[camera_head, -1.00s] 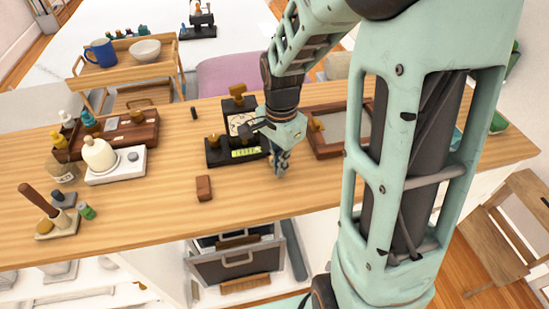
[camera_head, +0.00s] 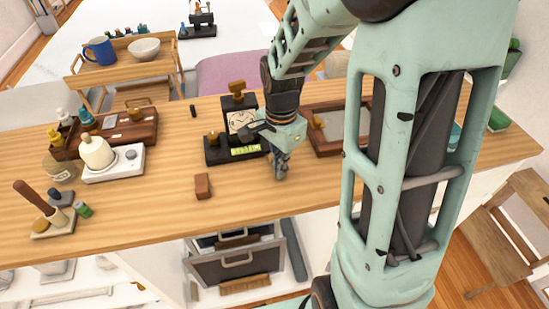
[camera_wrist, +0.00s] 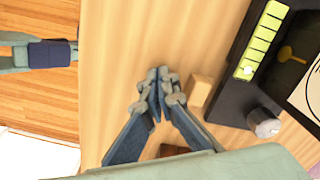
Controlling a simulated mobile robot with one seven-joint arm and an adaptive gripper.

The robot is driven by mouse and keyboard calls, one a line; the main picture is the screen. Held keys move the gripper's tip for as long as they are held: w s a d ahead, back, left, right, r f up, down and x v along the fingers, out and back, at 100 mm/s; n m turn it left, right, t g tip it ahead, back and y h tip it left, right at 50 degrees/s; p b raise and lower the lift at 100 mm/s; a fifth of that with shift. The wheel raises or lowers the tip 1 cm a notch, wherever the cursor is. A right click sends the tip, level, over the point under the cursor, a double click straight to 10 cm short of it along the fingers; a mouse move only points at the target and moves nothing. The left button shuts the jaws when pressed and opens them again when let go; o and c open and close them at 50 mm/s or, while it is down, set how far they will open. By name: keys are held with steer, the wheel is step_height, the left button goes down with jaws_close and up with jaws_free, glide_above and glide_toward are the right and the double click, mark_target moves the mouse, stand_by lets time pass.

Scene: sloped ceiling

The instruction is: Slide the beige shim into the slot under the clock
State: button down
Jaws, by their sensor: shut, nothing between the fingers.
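The clock (camera_head: 241,123) has a black stand with a white round face and stands near the middle of the wooden counter. In the wrist view its black base (camera_wrist: 239,87) carries a green display strip and a grey knob. The beige shim (camera_wrist: 201,91) is a small pale block lying on the counter between my fingers and the clock's base, close beside the fingers. I cannot make it out in the head view. My gripper (camera_wrist: 161,78) is shut and empty, its fingertips together low over the counter; it also shows in the head view (camera_head: 281,174). I cannot make out the slot.
A reddish-brown block (camera_head: 203,186) lies left of my gripper near the counter's front edge. A wooden tray (camera_head: 335,136) is to the right of the clock. A white dispenser tray (camera_head: 118,170) and brush stand (camera_head: 55,225) are at left.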

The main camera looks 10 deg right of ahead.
steer(key=shift+s+f+b, duration=0.35)
steer(key=shift+f, duration=0.25)
steer(key=shift+w, duration=0.1)
steer(key=shift+r+p, duration=0.75)
steer(key=shift+s+r+p, duration=0.4)
steer(key=shift+r+p, duration=0.3)
steer(key=shift+r, duration=0.25)
steer(key=shift+s+r+p, duration=0.35)
steer(key=shift+r+p, duration=0.3)
steer(key=shift+r, duration=0.35)
steer(key=shift+s+r+p, duration=0.4)
steer(key=shift+r+p, duration=0.3)
steer(key=shift+r, duration=0.25)
